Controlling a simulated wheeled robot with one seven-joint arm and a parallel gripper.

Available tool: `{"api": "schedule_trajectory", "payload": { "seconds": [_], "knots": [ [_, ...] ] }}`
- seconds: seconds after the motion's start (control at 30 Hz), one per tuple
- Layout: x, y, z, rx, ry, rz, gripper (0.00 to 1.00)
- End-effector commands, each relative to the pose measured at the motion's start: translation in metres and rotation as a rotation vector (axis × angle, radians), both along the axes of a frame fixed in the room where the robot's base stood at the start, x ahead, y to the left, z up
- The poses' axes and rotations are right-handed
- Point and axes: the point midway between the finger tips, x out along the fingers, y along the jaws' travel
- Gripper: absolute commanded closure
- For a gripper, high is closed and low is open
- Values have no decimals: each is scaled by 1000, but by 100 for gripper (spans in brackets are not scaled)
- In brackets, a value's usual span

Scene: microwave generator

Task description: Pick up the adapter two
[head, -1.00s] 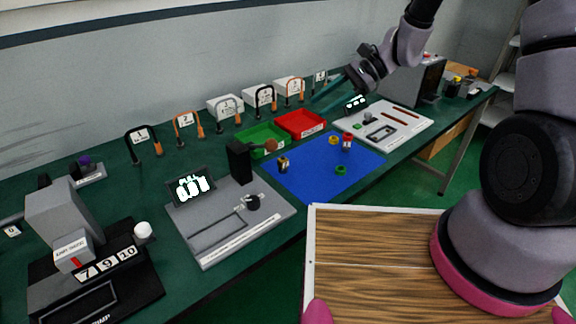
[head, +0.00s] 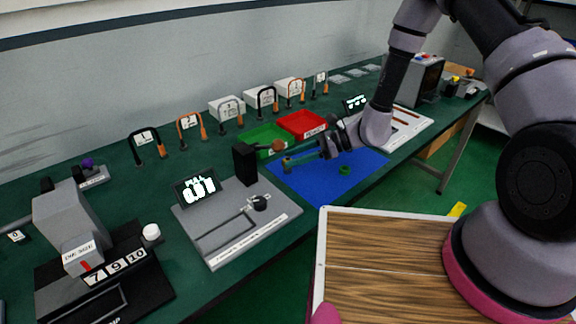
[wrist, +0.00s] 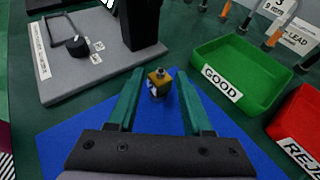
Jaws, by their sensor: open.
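A small brass-coloured adapter with a dark lower body (wrist: 158,76) stands upright on the blue mat (wrist: 70,140) in the wrist view. I cannot read a number on it. My gripper (wrist: 160,84) is open, with one teal finger on each side of this adapter, apart from it. In the head view my gripper (head: 290,158) is low over the left part of the mat, and the adapter is partly covered by the fingers. Other adapters are hidden behind my arm.
A grey gauge stand with a black post (head: 244,166) is close left of my gripper. A green GOOD tray (wrist: 240,65) and a red REJECT tray (wrist: 302,125) stand behind and to the right. The front part of the mat is clear.

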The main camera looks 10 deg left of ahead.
Motion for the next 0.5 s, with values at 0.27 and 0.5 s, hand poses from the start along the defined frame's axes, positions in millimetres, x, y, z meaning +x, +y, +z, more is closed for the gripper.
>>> {"api": "schedule_trajectory", "payload": {
  "seconds": [0.27,0.5],
  "knots": [
    [-6,35,-9,0,0,4,50],
    [-8,50,-16,0,-1,2,50]
  ]
}}
